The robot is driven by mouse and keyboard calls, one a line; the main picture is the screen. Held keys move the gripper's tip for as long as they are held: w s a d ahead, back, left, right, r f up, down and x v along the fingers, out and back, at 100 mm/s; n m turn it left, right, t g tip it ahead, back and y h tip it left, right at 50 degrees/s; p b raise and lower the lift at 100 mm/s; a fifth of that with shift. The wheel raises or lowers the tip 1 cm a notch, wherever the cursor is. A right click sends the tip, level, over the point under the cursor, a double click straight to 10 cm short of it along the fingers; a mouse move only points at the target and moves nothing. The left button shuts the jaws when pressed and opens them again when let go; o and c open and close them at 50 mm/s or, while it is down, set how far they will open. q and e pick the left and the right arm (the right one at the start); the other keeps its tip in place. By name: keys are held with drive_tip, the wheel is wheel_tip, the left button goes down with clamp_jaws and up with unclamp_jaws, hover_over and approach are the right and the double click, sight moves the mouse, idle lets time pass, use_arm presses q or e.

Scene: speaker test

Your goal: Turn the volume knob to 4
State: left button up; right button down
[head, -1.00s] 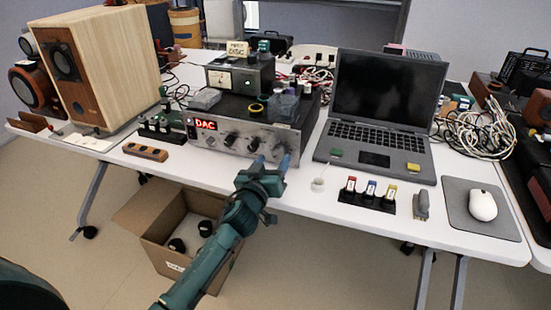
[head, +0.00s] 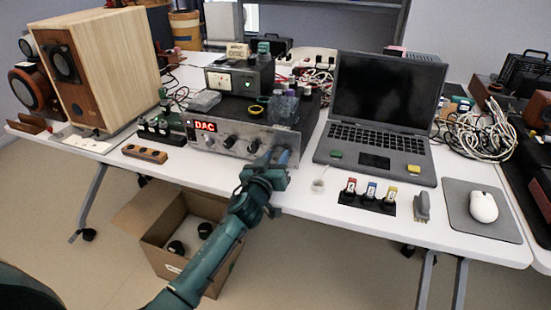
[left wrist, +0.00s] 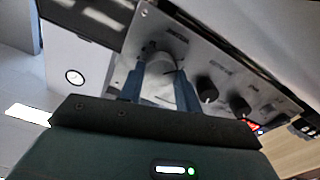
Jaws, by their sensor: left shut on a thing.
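The silver amplifier (head: 215,142) with a red "DAC" display stands on the white table, its front panel facing me. My left gripper (head: 277,153) is at the right end of this panel. In the left wrist view its two blue fingers (left wrist: 160,82) are on either side of a silver knob (left wrist: 158,62), shut on it. The head view hides this knob behind the fingers. I cannot read the scale around it or where it points. Two dark knobs stand beside it: one (head: 253,146) nearer the gripper, one (head: 230,141) further left. My right gripper is not in view.
A laptop (head: 385,95) stands right of the amplifier. Red, blue and yellow-topped items on a black holder (head: 366,199) lie near the front edge. A wooden speaker (head: 120,60) is at left. An open cardboard box (head: 160,230) is on the floor below.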

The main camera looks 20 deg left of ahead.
use_arm(q)
drive_tip(key=shift+c, duration=0.9)
drive_tip(key=m, duration=0.6)
drive_tip(key=shift+d+m, duration=0.1)
drive_tip(key=shift+m, duration=0.2)
drive_tip(key=m, duration=0.3)
drive_tip(key=shift+m, duration=0.3)
drive_tip(key=m, duration=0.3)
drive_tip(key=shift+d+f+m+p, duration=0.1)
drive_tip(key=shift+m+p, duration=0.2)
drive_tip(key=shift+m, duration=0.1)
drive_tip(key=m, duration=0.4)
drive_tip(key=shift+f+m, duration=0.1)
drive_tip(key=shift+m, duration=1.5)
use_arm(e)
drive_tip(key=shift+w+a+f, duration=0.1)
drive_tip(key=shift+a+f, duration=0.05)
